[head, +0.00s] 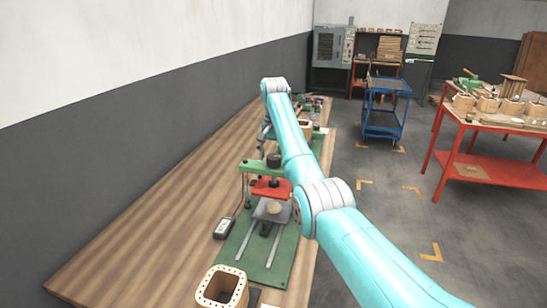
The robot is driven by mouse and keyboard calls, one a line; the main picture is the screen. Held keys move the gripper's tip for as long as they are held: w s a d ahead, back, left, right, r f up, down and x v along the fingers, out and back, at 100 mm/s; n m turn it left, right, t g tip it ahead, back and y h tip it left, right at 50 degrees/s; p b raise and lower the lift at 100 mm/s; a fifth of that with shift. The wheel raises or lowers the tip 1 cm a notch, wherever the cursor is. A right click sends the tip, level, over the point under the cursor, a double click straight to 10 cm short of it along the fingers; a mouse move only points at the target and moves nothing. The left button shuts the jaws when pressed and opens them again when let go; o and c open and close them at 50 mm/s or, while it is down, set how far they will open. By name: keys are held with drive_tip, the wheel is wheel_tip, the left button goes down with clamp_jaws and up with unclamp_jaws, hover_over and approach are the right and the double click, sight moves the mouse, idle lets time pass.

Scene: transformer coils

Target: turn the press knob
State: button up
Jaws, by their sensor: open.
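The press (262,188) stands on a green base plate (232,244) on the long wooden bench. It has a green frame, a red plate and a grey platform with a tan round piece on it. A dark round knob (273,160) sits at the top of the press, its right side close to my arm in the picture. My gripper (265,136) hangs below the far end of my arm, beyond the press knob and apart from it. It is small and partly hidden by my arm; it is open and appears empty.
A small dark meter (224,228) lies left of the press. A wooden coil frame (222,287) stands at the front, another (305,129) farther back. A blue cart (384,105) and a red table (500,120) stand right. The bench's left side is clear.

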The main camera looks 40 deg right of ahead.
drive_tip(key=shift+f, duration=0.1)
drive_tip(key=c, duration=1.2)
drive_tip(key=shift+o, duration=0.2)
drive_tip(key=shift+n, duration=0.3)
